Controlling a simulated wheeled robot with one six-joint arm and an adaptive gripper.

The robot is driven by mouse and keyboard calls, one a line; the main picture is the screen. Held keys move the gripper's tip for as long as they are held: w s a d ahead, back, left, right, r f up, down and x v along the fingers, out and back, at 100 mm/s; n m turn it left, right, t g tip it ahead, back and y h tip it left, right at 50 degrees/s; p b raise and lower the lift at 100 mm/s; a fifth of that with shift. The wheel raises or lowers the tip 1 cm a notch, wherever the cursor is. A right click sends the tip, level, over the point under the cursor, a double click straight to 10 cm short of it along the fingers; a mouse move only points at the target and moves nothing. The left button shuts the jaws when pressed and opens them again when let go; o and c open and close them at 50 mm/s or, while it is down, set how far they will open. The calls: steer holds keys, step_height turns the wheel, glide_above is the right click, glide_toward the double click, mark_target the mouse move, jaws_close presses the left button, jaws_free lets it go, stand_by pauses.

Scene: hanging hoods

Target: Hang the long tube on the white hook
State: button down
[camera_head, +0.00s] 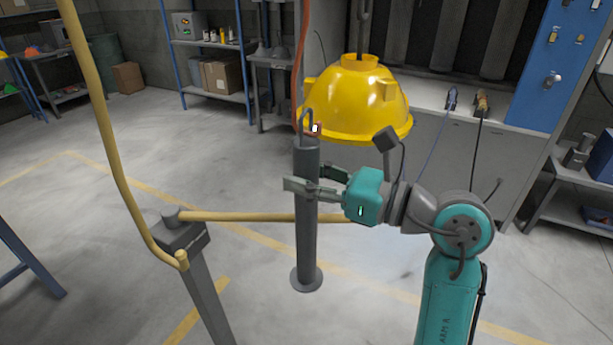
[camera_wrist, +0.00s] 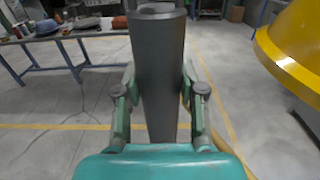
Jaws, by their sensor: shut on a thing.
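The long tube (camera_head: 306,235) is dark grey and upright, with a wire loop (camera_head: 303,118) on top and a wide flange at its foot. My gripper (camera_head: 312,186) is shut around its upper part. A small white hook tip (camera_head: 315,128) shows at the lower end of an orange hanging line, overlapping the loop's right side. I cannot tell whether the loop is on the hook or only in line with it.
A yellow hood (camera_head: 355,100) hangs close to the right of the tube top; it also shows in the wrist view (camera_wrist: 292,50). A yellow hose (camera_head: 105,130) hangs left, by a grey post (camera_head: 197,275) with a yellow bar behind the tube. A cluttered table (camera_wrist: 85,35) stands farther off.

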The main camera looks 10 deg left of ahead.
mark_target(318, 180)
steer(key=shift+d, duration=0.2)
steer(key=shift+v, duration=1.6)
steer(key=v, duration=1)
steer(key=shift+r, duration=0.25)
